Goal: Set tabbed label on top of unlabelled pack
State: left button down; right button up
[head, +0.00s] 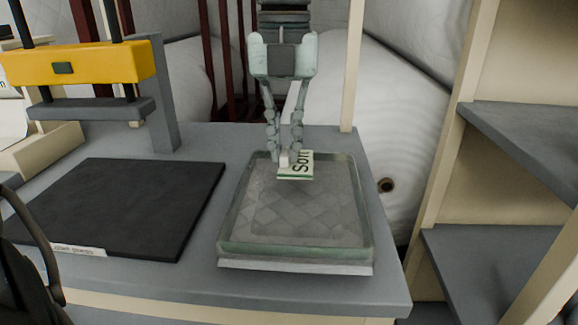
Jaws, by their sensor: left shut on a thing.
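My left gripper (284,156) reaches down from the top of the head view, with its fingers shut on the small pale tab of a label. The label (301,168) is a small white card with green edges and dark lettering, partly readable as "Son". It shows over the far part of a clear, greenish pack (300,212) with grey quilted wadding inside. I cannot tell whether the label touches the pack's top. No other label shows on the pack. The pack lies flat on a thin pale base on the grey table. My right gripper is not in view.
A black mat (125,205) with a small label strip lies left of the pack. A yellow press (80,63) stands behind it. Shelves (510,250) rise at the right, past the table's edge. Large white rolls (375,130) stand behind the table (205,285).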

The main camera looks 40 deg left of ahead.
aim_at(289, 169)
pick_arm(q)
jog(key=shift+d+f, duration=0.35)
jog(key=shift+f, duration=1.85)
jog(key=shift+f, duration=0.1)
jog(key=c, duration=1.6)
grip_release()
notch_tip(289, 169, up, 12)
jog(key=shift+r, duration=0.1)
